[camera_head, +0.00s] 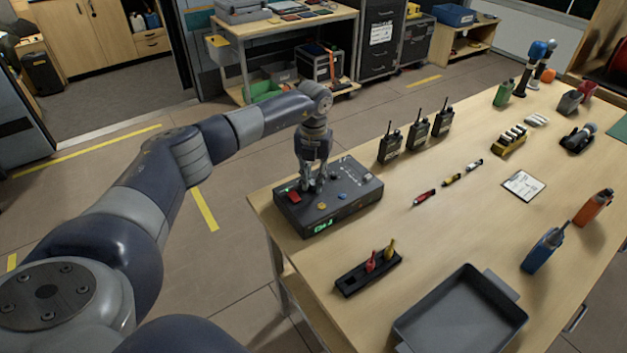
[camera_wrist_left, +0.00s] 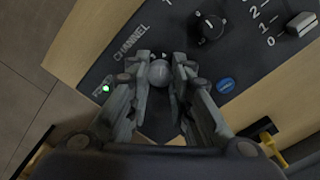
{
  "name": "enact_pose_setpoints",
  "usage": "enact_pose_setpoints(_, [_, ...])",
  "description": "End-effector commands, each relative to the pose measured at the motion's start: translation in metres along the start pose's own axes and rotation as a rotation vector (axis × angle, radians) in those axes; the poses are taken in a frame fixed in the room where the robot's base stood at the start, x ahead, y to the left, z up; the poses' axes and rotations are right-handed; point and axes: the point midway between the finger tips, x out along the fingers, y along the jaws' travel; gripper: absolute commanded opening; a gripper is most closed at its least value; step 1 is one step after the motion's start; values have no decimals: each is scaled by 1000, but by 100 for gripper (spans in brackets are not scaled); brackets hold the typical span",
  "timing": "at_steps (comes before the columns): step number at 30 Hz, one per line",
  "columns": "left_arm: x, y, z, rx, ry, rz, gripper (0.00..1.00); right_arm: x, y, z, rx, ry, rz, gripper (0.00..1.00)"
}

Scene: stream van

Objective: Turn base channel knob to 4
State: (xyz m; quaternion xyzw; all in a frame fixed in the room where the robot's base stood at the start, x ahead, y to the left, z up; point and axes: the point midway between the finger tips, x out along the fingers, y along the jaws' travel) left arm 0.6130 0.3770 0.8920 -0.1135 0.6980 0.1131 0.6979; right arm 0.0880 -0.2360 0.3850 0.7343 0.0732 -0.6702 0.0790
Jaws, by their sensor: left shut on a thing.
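The base station is a dark box (camera_head: 352,205) near the left edge of the table in the head view. It has a red button (camera_head: 293,197) and a lit green display (camera_head: 321,227). My left gripper (camera_head: 312,188) points down onto its top panel. In the left wrist view, the fingers of my left gripper (camera_wrist_left: 158,88) are shut around a round grey channel knob (camera_wrist_left: 158,72), beside the word CHANNEL on the panel (camera_wrist_left: 132,40). The fingers hide most of the knob's scale, and I cannot read its setting. My right gripper is in neither view.
Another dark knob (camera_wrist_left: 208,27), a slider (camera_wrist_left: 302,24) and a blue button (camera_wrist_left: 225,86) are close by on the panel. Several radios (camera_head: 417,134) stand behind the box. A black holder (camera_head: 368,273) and a grey tray (camera_head: 460,315) lie in front.

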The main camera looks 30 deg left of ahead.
Motion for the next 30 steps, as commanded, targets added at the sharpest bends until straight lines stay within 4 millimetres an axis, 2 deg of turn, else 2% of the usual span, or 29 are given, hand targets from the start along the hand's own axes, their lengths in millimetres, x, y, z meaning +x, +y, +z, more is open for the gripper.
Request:
enact_pose_setpoints(9, [0,0,0,114,1,0,0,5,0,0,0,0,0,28])
enact_pose_setpoints(25, [0,0,-1,132,3,0,0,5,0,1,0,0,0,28])
enact_pose_setpoints(26, [0,0,-1,132,3,0,26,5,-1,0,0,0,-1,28])
enact_pose_setpoints(27, [0,0,-1,132,2,0,36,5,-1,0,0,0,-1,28])
enact_pose_setpoints(28, [0,0,-1,131,2,0,41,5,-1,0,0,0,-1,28])
enact_pose_setpoints(30, [0,0,-1,131,2,0,41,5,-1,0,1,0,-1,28])
